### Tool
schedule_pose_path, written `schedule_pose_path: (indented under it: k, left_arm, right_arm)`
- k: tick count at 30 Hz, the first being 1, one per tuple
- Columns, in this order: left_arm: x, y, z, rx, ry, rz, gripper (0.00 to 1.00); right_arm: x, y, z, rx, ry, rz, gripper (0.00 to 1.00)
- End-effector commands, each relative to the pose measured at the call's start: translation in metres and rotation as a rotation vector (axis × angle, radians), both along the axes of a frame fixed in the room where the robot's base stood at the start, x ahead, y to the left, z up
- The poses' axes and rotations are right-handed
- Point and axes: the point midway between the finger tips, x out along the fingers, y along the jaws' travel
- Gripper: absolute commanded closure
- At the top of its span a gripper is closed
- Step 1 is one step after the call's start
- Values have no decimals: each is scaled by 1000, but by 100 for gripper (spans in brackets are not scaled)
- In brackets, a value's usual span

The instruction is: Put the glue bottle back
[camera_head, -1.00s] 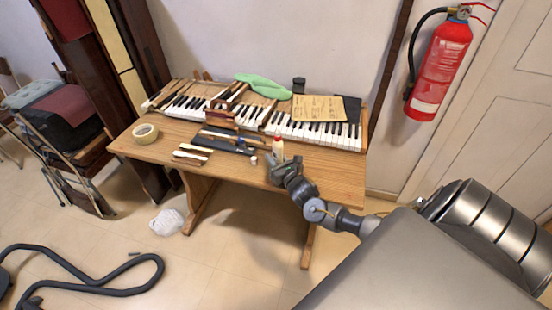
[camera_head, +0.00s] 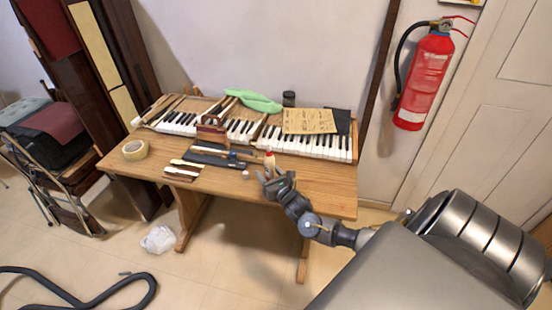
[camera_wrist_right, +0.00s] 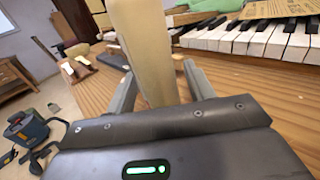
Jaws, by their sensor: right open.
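The glue bottle (camera_head: 270,160) is pale with a red tip in the head view. It stands upright on the wooden table near its front edge, before the keyboard. My right gripper (camera_head: 268,179) is at the bottle, reaching in from the table's front. In the right wrist view the cream bottle (camera_wrist_right: 144,45) rises between the two fingers of my right gripper (camera_wrist_right: 160,85). The fingers are open, with one on each side of it. The bottle's lower part is hidden behind the gripper body. My left gripper does not show.
Piano keys (camera_head: 320,144) line the back of the table (camera_head: 225,188). A dark tray with tools (camera_head: 212,157) lies left of the bottle, with a small white cap (camera_head: 246,174) between. A tape roll (camera_head: 135,150) sits at the left. The table's right front is clear.

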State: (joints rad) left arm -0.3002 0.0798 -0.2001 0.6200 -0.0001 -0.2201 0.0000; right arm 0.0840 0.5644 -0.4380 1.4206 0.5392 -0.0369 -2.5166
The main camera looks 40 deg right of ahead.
Motion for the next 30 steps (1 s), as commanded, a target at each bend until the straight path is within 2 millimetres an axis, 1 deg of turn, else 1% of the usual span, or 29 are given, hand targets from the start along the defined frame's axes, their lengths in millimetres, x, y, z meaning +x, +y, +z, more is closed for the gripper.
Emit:
schedule_pose_path:
  k: [2,9,15,18,21,30]
  left_arm:
    - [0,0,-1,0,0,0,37]
    - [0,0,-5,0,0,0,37]
    - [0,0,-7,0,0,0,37]
    - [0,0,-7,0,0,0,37]
    - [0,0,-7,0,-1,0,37]
    - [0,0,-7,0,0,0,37]
  right_arm:
    - [-14,3,-3,0,4,2,47]
    - [-65,12,-3,1,5,2,47]
    - [-98,18,-2,1,4,1,47]
    - [-107,19,-2,1,3,0,47]
    - [-111,20,-1,0,2,0,47]
    - [-111,20,-1,1,1,0,47]
